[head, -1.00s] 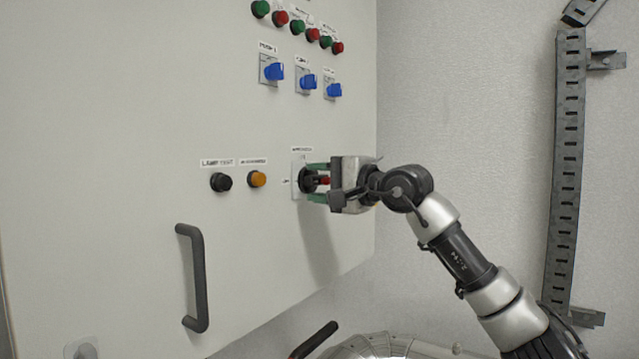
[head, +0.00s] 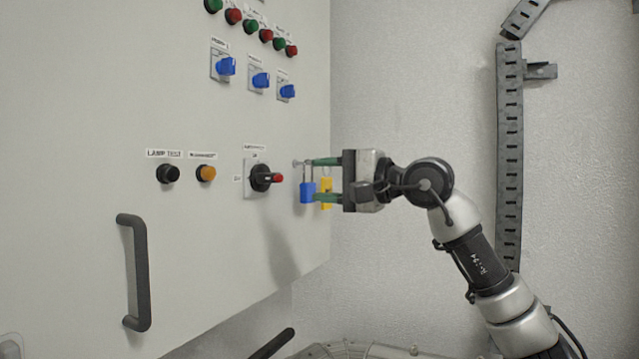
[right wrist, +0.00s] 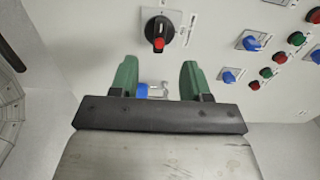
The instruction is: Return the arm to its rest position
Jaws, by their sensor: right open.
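My right gripper (head: 322,179) is open, with its green fingers pointing left toward the panel. It stands apart from the black rotary switch with a red tip (head: 265,178), which is to its left. A blue padlock (head: 308,192) and a yellow tag (head: 326,192) show near the fingers at the panel's right edge. In the right wrist view the fingers (right wrist: 157,80) are spread, with the rotary switch (right wrist: 158,30) beyond them and a bit of blue padlock (right wrist: 142,90) between them. I cannot tell whether the fingers touch the padlock. My left gripper is not in view.
The cabinet panel (head: 200,260) carries a black handle (head: 133,272), a black button (head: 168,173), an orange button (head: 206,173), blue switches (head: 260,81) and several red and green buttons. A perforated metal channel (head: 509,150) runs up the right wall.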

